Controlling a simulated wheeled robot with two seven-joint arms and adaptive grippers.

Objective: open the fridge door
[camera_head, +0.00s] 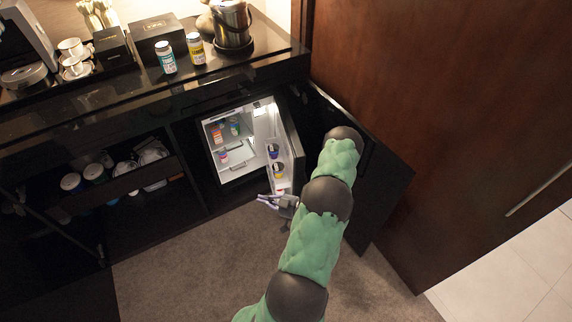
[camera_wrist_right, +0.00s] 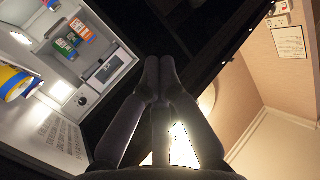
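The small fridge (camera_head: 229,172) sits in the black cabinet with its lit white interior showing. Its door (camera_head: 291,137) stands partly open to the right, with containers on its inner shelves. My right gripper (camera_head: 265,200) is at the lower end of the door, its fingers pointing left; I cannot tell whether it touches the door. In the right wrist view the fingers (camera_wrist_right: 160,66) are together at the tips, with nothing visible between them. The lit interior (camera_wrist_right: 120,45) shows on the left of that view. My left gripper is not in view.
A black cabinet door (camera_head: 385,185) stands open right of the fridge, beside a brown wooden panel (camera_head: 440,90). Bottles (camera_head: 166,57) and an ice bucket (camera_head: 232,24) stand on the counter above. An open shelf with cups (camera_head: 95,172) is at left. Carpet (camera_head: 190,265) in front is clear.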

